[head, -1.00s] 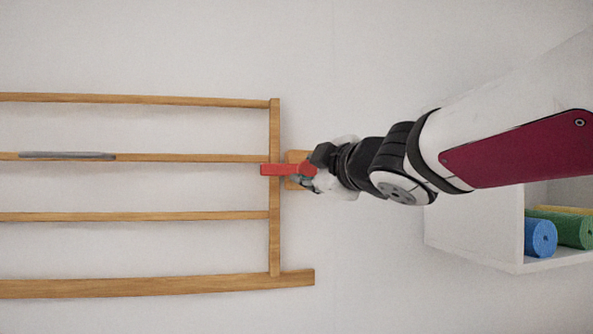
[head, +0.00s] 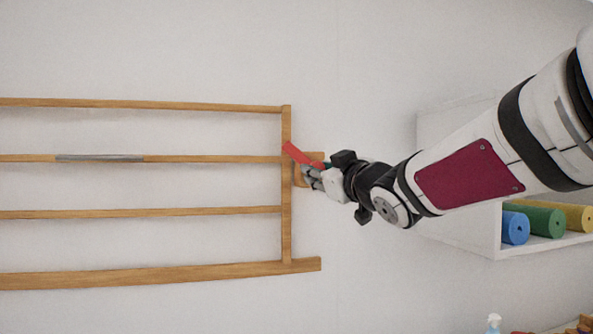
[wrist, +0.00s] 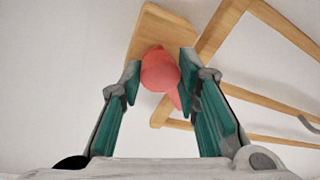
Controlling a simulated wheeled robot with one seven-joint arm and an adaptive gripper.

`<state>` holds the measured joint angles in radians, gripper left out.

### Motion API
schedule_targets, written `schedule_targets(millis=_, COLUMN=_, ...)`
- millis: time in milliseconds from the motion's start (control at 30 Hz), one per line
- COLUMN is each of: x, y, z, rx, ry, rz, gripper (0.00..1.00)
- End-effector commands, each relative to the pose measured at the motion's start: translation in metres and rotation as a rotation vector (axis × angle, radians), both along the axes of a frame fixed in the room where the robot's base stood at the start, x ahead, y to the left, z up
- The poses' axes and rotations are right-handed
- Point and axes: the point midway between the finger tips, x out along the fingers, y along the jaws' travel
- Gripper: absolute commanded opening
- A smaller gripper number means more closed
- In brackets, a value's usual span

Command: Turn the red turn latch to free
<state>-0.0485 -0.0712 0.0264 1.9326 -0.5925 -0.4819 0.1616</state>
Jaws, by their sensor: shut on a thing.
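The red turn latch (head: 298,153) is mounted on a small wooden block (head: 317,156) beside the upright end post of a wooden rack. Its bar tilts, with the left end raised and overlapping the post (head: 287,200). My gripper (head: 318,172) is at the latch's right end and hides part of it. In the wrist view, the rounded red knob of the latch (wrist: 159,71) sits between the two green-padded fingers (wrist: 160,80), which are shut on it. The lower part of the bar shows beside the right finger.
The wooden rack's rails (head: 150,213) run left along the pale wall, with a grey bar (head: 100,158) on one. A white shelf (head: 470,238) with blue, green and yellow rolls stands at right, below my arm.

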Motion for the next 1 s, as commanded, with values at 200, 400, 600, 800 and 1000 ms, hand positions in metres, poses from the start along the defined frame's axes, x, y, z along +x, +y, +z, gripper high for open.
schedule_targets(millis=200, x=0.0006, y=0.0011, z=-0.0025, rx=0.203, ry=0.042, rz=0.002, gripper=0.0)
schedule_targets(millis=400, x=0.0009, y=0.001, z=-0.0031, rx=0.389, ry=0.079, rz=0.002, gripper=0.0)
schedule_targets(millis=600, x=0.0011, y=0.001, z=-0.0037, rx=0.563, ry=0.115, rz=0.003, gripper=0.0)
schedule_targets(millis=800, x=0.0009, y=0.0005, z=-0.0038, rx=0.708, ry=0.145, rz=0.002, gripper=0.0)
schedule_targets(millis=1000, x=0.0006, y=0.0001, z=-0.0034, rx=0.808, ry=0.166, rz=0.002, gripper=0.0)
